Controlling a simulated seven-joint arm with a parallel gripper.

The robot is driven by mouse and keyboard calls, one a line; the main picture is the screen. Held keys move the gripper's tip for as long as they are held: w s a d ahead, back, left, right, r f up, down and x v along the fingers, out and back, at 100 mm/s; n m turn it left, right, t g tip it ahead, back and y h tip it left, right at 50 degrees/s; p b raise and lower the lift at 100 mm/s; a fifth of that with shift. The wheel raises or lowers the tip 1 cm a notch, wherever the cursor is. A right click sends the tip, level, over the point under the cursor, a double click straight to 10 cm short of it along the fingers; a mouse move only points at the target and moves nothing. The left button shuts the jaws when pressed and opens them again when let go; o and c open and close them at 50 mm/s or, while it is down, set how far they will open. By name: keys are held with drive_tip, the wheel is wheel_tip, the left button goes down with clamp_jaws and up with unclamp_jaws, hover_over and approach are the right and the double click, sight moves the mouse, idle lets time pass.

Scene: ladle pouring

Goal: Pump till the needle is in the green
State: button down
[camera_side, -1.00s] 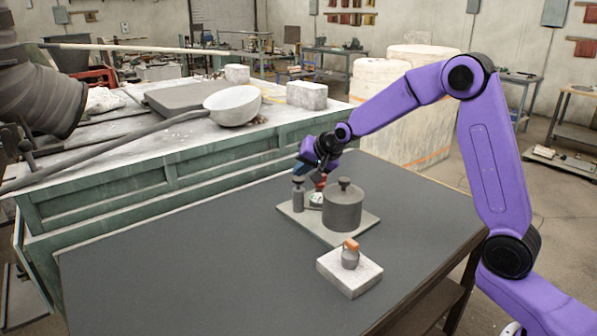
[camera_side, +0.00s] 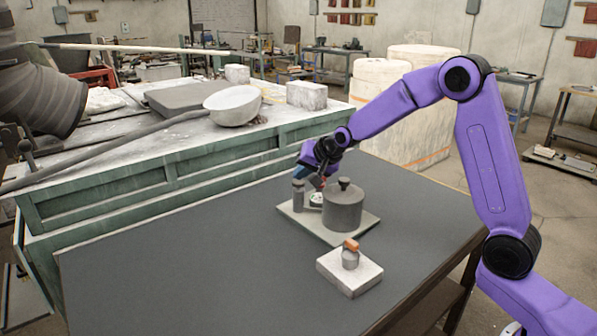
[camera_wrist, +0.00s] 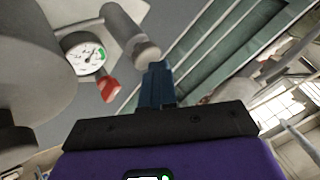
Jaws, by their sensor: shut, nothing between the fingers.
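The pump (camera_side: 299,196), a slim grey cylinder with a round knob, stands at the left of the base plate (camera_side: 333,236). Its knob (camera_wrist: 147,51) shows in the wrist view. My gripper (camera_side: 302,176) is shut and empty, with its blue fingertips (camera_wrist: 157,66) right at the knob; I cannot tell whether they touch. The gauge (camera_wrist: 84,53) has a white dial with a green band at its right side and a dark needle; I cannot read surely whether the needle lies in the green. It shows small beside the tank (camera_side: 343,209) in the side view.
A red lever (camera_wrist: 109,89) sits close to the gauge. A pale block (camera_side: 349,276) with a small orange-topped grey piece (camera_side: 350,255) lies in front of the plate. The table's left part is clear. A green bench (camera_side: 130,195) with a ladle (camera_side: 233,106) stands behind.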

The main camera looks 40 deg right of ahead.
sight(301, 182)
drive_tip(key=shift+f, duration=0.1)
drive_tip(key=shift+r, duration=2.25)
drive_tip(key=shift+r, duration=0.15)
drive_tip(key=shift+r, duration=2.4)
